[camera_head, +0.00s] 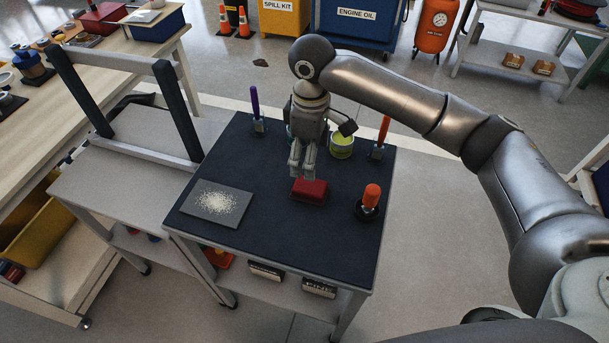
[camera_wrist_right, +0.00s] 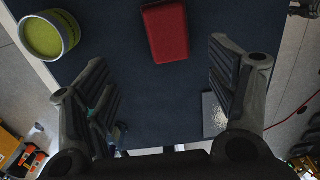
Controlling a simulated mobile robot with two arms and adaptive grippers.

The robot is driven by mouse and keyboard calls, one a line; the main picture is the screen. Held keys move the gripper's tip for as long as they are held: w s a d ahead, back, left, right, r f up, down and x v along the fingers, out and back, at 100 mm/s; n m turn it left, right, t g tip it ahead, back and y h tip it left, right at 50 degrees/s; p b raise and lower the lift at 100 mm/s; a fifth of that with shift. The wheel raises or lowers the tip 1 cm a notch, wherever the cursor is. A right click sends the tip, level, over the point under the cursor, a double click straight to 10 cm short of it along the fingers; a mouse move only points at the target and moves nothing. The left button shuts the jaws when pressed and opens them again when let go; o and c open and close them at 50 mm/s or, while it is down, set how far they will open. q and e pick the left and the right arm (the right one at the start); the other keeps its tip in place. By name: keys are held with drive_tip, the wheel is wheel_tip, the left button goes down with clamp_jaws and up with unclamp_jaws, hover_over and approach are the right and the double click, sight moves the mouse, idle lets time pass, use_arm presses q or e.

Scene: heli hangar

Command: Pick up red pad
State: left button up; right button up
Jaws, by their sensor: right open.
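The red pad (camera_head: 309,191) is a small red block lying on the dark mat of the cart top (camera_head: 270,235). In the right wrist view the red pad (camera_wrist_right: 166,32) lies beyond the fingertips, between their lines and apart from both. My right gripper (camera_head: 302,170) points down above the mat, just behind the pad in the head view. Its two fingers stand wide apart in the right wrist view (camera_wrist_right: 155,72), with nothing between them. My left gripper does not show.
A green-yellow tin (camera_head: 342,147), an orange-handled tool (camera_head: 369,199), a red marker (camera_head: 382,133) and a purple marker (camera_head: 256,108) stand around the pad. A grey plate with pale grains (camera_head: 217,204) lies at the left. The mat's front middle is clear.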

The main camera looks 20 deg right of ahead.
hover_over(310, 185)
wheel_tip(310, 185, down, 4)
drive_tip(key=shift+w+d+f, duration=0.1)
drive_tip(key=shift+w+d, duration=0.05)
drive_tip(key=shift+f, duration=0.35)
drive_tip(key=f, duration=0.4)
drive_tip(key=shift+s+f, duration=0.2)
drive_tip(key=shift+f, duration=0.15)
drive_tip(key=shift+a, duration=0.2)
drive_tip(key=c, duration=1.1)
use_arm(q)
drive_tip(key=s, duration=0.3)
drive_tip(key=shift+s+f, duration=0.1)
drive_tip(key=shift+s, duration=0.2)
use_arm(e)
drive_tip(key=shift+r, duration=0.1)
